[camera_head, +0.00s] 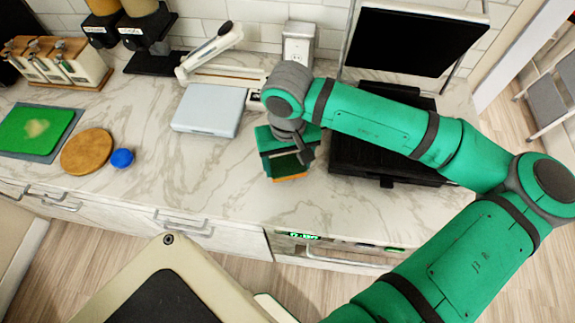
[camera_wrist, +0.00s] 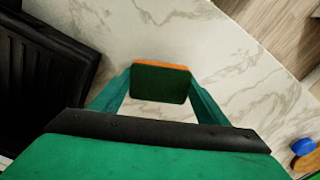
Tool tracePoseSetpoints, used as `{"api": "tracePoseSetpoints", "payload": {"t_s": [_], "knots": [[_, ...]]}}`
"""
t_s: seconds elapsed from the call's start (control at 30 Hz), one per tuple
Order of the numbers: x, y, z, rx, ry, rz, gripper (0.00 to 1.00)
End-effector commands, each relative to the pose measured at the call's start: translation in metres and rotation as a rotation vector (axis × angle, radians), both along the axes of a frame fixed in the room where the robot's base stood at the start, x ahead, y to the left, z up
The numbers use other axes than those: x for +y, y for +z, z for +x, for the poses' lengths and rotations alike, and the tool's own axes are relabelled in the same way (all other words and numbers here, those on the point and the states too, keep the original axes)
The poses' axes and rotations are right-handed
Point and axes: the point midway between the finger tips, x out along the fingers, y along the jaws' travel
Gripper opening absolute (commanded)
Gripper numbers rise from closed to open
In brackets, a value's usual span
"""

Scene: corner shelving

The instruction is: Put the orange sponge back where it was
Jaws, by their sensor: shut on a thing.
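The orange sponge (camera_wrist: 160,82) has a dark green face turned to the wrist camera and an orange edge. My gripper (camera_wrist: 158,88) is shut on it, one finger at each side. In the head view a strip of the sponge's orange (camera_head: 291,177) shows below my gripper (camera_head: 287,165), over the marble counter (camera_head: 200,190) near its front edge. I cannot tell whether the sponge touches the counter. Most of it is hidden by the fingers in the head view.
A black grill-like appliance (camera_head: 372,165) stands just right of my gripper. A white scale-like box (camera_head: 208,109) is behind left. A blue ball (camera_head: 122,158), a round wooden board (camera_head: 87,152) and a green cutting board (camera_head: 36,130) lie at left. The counter between is clear.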

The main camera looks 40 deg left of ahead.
Motion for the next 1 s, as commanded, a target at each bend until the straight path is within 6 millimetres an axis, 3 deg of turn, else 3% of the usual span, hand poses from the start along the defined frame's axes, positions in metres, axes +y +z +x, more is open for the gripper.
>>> {"api": "tracePoseSetpoints", "payload": {"t_s": [0.2, 0.6, 0.63, 0.7, 1.0], "knots": [[-0.002, -0.024, 0.0, 0.002, -0.005, 0.0, 0.4], [-0.002, -0.028, 0.0, 0.0, -0.003, 0.0, 0.4], [-0.002, -0.029, 0.0, 0.0, -0.004, 0.0, 0.71], [-0.003, -0.028, 0.001, 0.0, -0.005, 0.0, 0.87], [-0.004, -0.028, 0.001, 0.0, -0.007, 0.0, 0.87]]}}
